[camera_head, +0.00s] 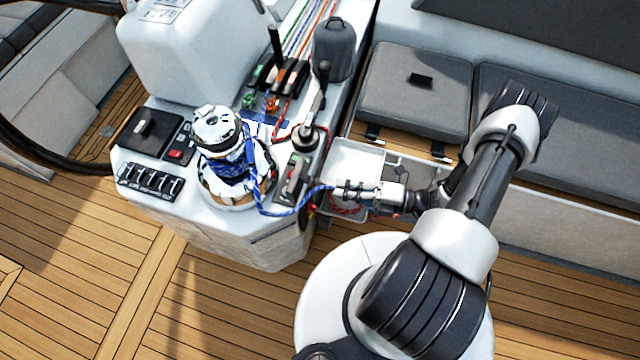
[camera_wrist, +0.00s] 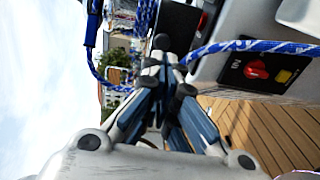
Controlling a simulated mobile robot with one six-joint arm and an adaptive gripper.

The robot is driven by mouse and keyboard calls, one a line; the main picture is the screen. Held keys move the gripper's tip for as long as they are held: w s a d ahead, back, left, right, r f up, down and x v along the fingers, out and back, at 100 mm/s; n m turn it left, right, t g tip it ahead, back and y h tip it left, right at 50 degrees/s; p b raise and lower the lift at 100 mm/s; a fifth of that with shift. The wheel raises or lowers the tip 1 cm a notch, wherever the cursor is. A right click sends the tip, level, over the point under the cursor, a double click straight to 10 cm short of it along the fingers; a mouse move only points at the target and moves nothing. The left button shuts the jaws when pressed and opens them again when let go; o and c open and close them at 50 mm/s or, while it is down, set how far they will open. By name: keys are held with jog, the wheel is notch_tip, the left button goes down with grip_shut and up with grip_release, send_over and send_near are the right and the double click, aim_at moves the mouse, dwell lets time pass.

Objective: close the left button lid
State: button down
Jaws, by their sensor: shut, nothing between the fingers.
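My gripper (camera_head: 346,190) is shut and empty, held just right of the winch console over the open tray. In the wrist view its fingertips (camera_wrist: 170,66) are together. A narrow black button panel (camera_head: 296,180) lies on the console's right edge, left of the fingertips, with a gap between. The wrist view shows a black panel with an uncovered red button (camera_wrist: 257,70) and a yellow patch beside it. A blue rope (camera_wrist: 250,45) crosses in front of that panel. I cannot tell clearly which lid is the left one or its exact angle.
The winch (camera_head: 220,135) with blue rope stands on the console (camera_head: 255,240). The blue rope (camera_head: 290,210) runs from it towards my fingertips. A black lever (camera_head: 322,95) rises behind the panel. A white tray (camera_head: 357,160) and grey cushions (camera_head: 415,90) are to the right.

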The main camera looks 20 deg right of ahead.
aim_at(307, 182)
jog(key=b+x, duration=0.1)
jog(key=x, duration=0.6)
jog(key=shift+r, duration=0.15)
jog(key=shift+w+r+p, duration=0.1)
jog(key=shift+p, duration=0.3)
jog(key=shift+a, duration=0.15)
